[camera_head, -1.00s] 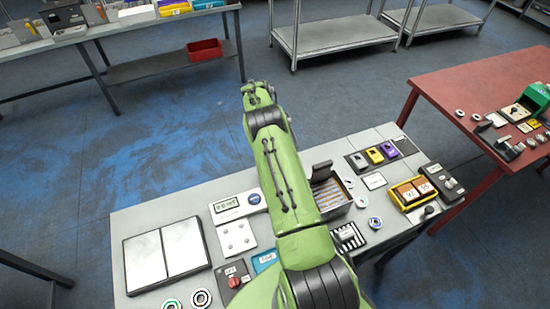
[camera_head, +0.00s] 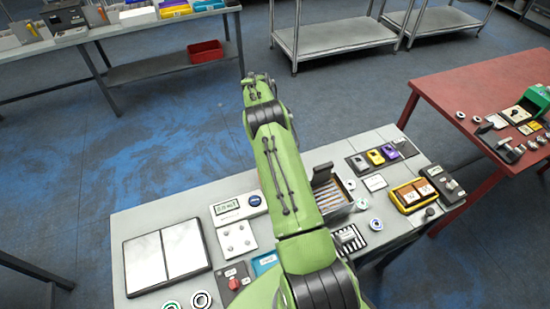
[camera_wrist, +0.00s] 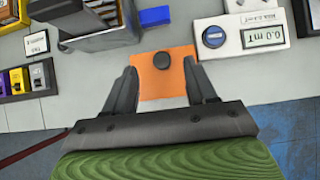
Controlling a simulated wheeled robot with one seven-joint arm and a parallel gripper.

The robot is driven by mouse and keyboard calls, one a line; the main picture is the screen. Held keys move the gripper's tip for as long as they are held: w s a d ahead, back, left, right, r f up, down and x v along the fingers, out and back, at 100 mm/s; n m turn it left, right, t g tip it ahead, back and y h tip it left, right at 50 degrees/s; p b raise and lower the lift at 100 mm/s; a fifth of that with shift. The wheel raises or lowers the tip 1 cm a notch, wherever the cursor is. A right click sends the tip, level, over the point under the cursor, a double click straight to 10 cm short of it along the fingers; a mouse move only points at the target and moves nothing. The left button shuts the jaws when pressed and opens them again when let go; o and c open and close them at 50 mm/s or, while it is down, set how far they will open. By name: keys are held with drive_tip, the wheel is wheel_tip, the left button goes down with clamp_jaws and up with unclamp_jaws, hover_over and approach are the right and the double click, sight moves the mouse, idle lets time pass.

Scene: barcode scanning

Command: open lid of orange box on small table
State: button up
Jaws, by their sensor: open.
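In the wrist view, the orange box (camera_wrist: 165,84) shows from above as an orange square top with a round dark knob (camera_wrist: 163,61) near its far edge. My gripper (camera_wrist: 160,67) is open, with one dark finger on each side of the orange top. The knob lies between the fingertips, with gaps to both. How high the fingers are above the lid is hard to tell. In the head view, my green arm hides the orange box on the small grey table (camera_head: 150,218).
A display device (camera_wrist: 236,36) stands right of the box in the wrist view. A grey bin (camera_wrist: 98,22) with an open lid stands to the left. Colored cartridges (camera_head: 377,156), a yellow tray (camera_head: 404,204) and white panels (camera_head: 165,257) occupy the table in the head view.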

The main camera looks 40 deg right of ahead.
wheel_tip(320, 180, up, 7)
drive_tip(key=shift+s+f, duration=0.1)
idle(0.6)
